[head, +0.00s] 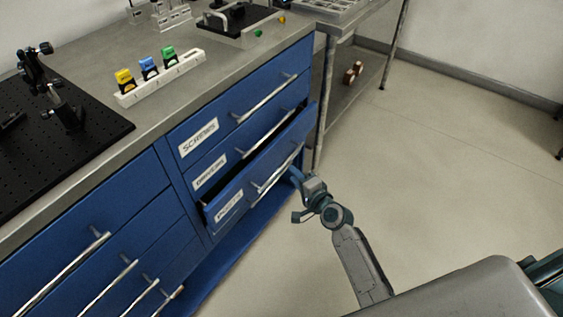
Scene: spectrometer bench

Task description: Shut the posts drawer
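The posts drawer (262,167) is the third blue drawer down in the right-hand stack, with a white label that is hard to read. It stands out from the cabinet, and a dark gap shows above its front. Its silver bar handle (278,170) runs along the front. My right gripper (298,180) is at the right end of this drawer's front, just below and beside the handle. I cannot tell whether it touches the drawer, nor whether its fingers are open or shut. My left gripper is out of view.
The screws drawer (222,130) and the drawer below it look shut. On the grey bench top (150,118) stand a white rack (135,97) with coloured pieces and a black breadboard (85,135). A metal shelf cart (335,125) stands right of the cabinet. The floor at right is clear.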

